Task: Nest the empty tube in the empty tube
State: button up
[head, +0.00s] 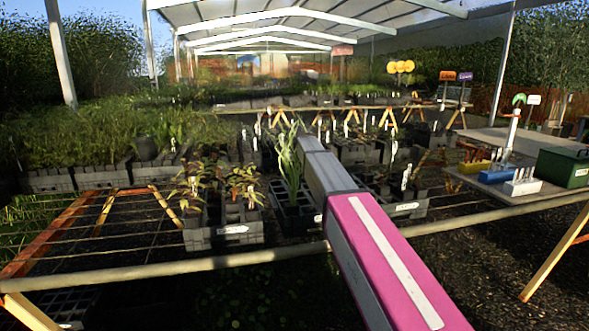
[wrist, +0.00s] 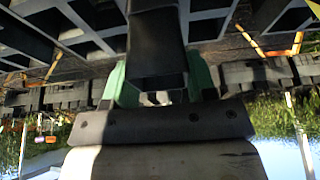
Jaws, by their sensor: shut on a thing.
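My gripper (wrist: 157,82) shows in the wrist view, its green fingers shut on a dark, square-sided tube (wrist: 155,40). The tube extends from between the fingers to the top edge of the picture; its far end is out of view. In the head view my own pink and grey arm reaches over the bench and hides the gripper and the held tube. A black crate (head: 300,224) with open cells and a leafy plant stands just left of the arm. I cannot pick out the other empty tube for certain.
A grey crate (head: 224,237) with planted tubes stands to the left, and another crate (head: 409,210) stands right of the arm. At far right, a table (head: 480,140) holds a green box (head: 563,168) and a white block (head: 523,187).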

jog(key=o, duration=1.2)
jog(key=shift+c, duration=0.2)
jog(key=v, duration=1)
jog(key=shift+r, duration=0.4)
jog(key=shift+s, duration=0.15)
